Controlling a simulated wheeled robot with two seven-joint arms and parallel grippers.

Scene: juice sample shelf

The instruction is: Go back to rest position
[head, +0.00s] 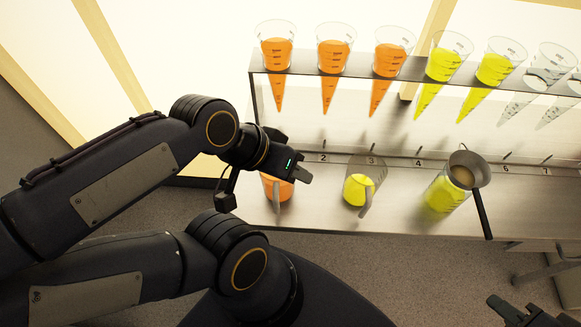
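My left gripper (299,172) is at the left end of the steel shelf, above and partly over a cup of orange juice (272,190). Its fingertips are small and seen from the side, so I cannot tell whether it is open. My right gripper (512,312) shows only partly at the bottom right corner, away from the shelf and low in the picture; its finger gap is unclear. A clear jug with yellow juice (358,190) stands by mark 3. A beaker of yellow juice (440,198) stands further right, with a round metal strainer or pan (468,171) over it.
The shelf's upper rack (352,68) holds three orange cones, two yellow cones and clear empty cones. The pan's dark handle (482,214) sticks out past the shelf's front edge. Grey floor (400,260) is open in front. A stool or frame stands at right.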

